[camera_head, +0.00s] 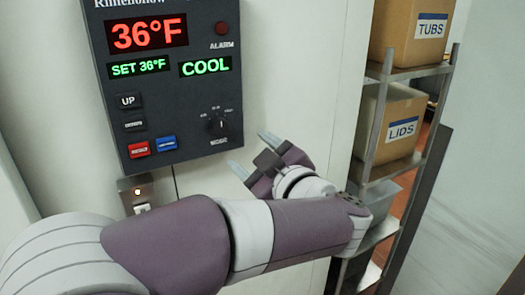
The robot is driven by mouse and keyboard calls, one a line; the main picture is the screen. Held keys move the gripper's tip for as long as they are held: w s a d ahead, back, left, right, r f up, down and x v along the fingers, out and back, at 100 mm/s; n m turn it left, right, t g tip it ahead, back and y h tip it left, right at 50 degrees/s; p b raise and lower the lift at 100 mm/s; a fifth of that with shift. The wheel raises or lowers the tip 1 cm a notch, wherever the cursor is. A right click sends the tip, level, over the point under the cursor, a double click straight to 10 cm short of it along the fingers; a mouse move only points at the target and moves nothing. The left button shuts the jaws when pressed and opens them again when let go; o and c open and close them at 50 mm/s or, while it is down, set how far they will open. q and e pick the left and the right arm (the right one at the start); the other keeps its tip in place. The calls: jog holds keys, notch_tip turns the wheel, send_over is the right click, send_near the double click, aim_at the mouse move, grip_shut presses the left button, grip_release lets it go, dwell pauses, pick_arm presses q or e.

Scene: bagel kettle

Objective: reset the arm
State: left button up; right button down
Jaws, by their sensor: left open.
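My left arm comes in from the lower left and reaches across the front of a pale wall panel. My left gripper (252,155) is open, with its two fingers spread apart and nothing between them. It points up and left, just right of and below the lower right corner of a dark control panel (188,95). I cannot tell whether a fingertip touches the wall. My right gripper is not in view.
The control panel shows 36°F, SET 36°F and COOL, with several buttons and a black knob (217,125). A small switch box (139,193) with a lit lamp sits below. At right, a metal shelf holds boxes marked TUBS (411,32) and LIDS (396,122).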

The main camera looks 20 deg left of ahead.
pick_arm(q)
jog(key=w+d+f+m+t+h, duration=0.3)
jog(key=w+d+m+h, duration=0.15)
jog(key=d+h, duration=0.2)
jog(key=w+d+f+m+t+h, duration=0.2)
jog(key=w+d+f+m+h, duration=0.1)
jog(key=d+m+h, duration=0.35)
jog(key=s+d+f+m+g+h, duration=0.3)
jog(key=d+f+m+g+h, duration=0.1)
jog(key=f, duration=0.4)
jog(key=s+a+f+m+g, duration=0.1)
jog(key=s+a+f+g, duration=0.1)
jog(key=s+f+g, duration=0.3)
jog(key=s+a+f+m+g, duration=0.1)
jog(key=s+a+f+m, duration=0.2)
jog(key=f, duration=0.5)
jog(key=s+a+f+n+g+y, duration=0.1)
jog(key=s+a+f+g+y, duration=0.2)
jog(key=s+a, duration=0.5)
jog(key=shift+s+a+f+n+g, duration=0.35)
jog(key=shift+a+f+g, duration=0.45)
jog(key=shift+a+f, duration=0.3)
jog(key=shift+d, duration=0.1)
